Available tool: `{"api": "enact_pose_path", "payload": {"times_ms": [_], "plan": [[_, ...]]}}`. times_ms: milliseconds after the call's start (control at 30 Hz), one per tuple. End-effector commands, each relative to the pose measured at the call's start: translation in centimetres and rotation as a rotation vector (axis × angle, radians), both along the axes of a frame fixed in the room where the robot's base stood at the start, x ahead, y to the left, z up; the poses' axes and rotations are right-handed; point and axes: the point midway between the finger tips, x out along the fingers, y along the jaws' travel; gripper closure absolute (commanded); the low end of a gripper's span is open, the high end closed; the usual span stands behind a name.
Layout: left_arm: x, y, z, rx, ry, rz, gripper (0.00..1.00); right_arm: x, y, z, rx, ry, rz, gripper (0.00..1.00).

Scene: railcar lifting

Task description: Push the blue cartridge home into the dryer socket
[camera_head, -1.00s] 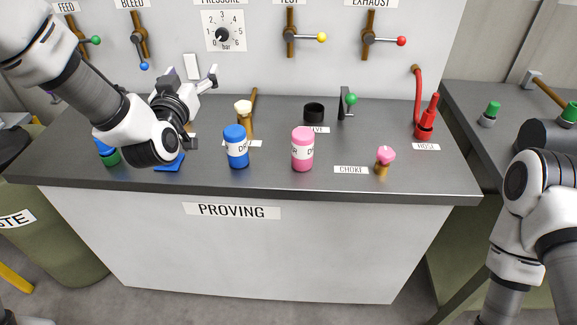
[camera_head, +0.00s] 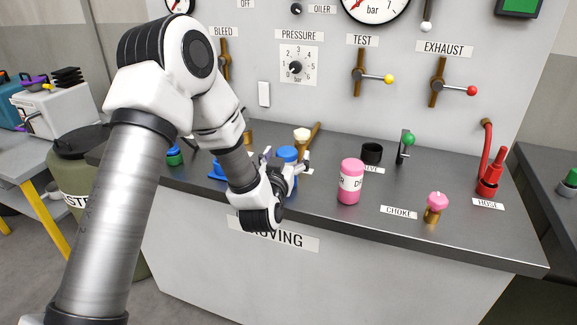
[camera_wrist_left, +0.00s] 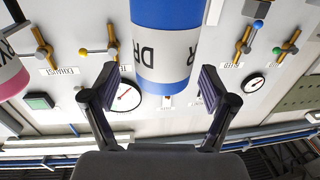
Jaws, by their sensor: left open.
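The blue cartridge (camera_head: 287,153) stands on the bench top in the head view, its lower part hidden by my left gripper (camera_head: 284,167). In the left wrist view, the cartridge (camera_wrist_left: 165,50), white-banded with the letters "DR", shows upside down between the two spread fingers of my left gripper (camera_wrist_left: 158,92). The fingers are apart, one on each side of it, and I cannot tell whether they touch it. I cannot make out the dryer socket for sure; my left arm covers part of the bench. My right gripper is not in view.
A pink cartridge (camera_head: 350,182) stands right of the blue one. A pink-knobbed choke (camera_head: 435,206) and a red hose fitting (camera_head: 489,176) are farther right. A blue flat piece (camera_head: 217,170) lies left.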

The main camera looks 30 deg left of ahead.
Motion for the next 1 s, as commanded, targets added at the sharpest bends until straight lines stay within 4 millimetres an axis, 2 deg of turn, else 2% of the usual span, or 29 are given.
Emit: {"api": "enact_pose_path", "payload": {"times_ms": [100,267,300,467,500,533,833,1000], "plan": [[1.15,0.44,0.08,0.0,-0.001,0.001,0.15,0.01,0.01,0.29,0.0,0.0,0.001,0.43],[1.21,0.45,-0.02,0.0,0.0,0.0,0.15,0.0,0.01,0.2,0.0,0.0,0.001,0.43],[1.21,0.45,-0.01,0.0,0.0,0.0,0.19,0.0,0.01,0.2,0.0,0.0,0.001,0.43],[1.19,0.44,0.0,0.0,0.0,0.0,0.75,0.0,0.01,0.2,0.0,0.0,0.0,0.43],[1.19,0.44,0.0,0.0,0.0,0.0,0.9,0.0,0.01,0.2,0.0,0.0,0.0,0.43],[1.19,0.44,0.0,0.0,0.0,0.0,0.94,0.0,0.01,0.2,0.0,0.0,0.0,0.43],[1.21,0.44,0.1,0.0,-0.001,0.0,0.94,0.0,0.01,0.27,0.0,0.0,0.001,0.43],[1.53,0.44,0.94,0.001,-0.002,-0.001,0.94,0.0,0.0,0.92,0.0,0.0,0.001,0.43]]}}
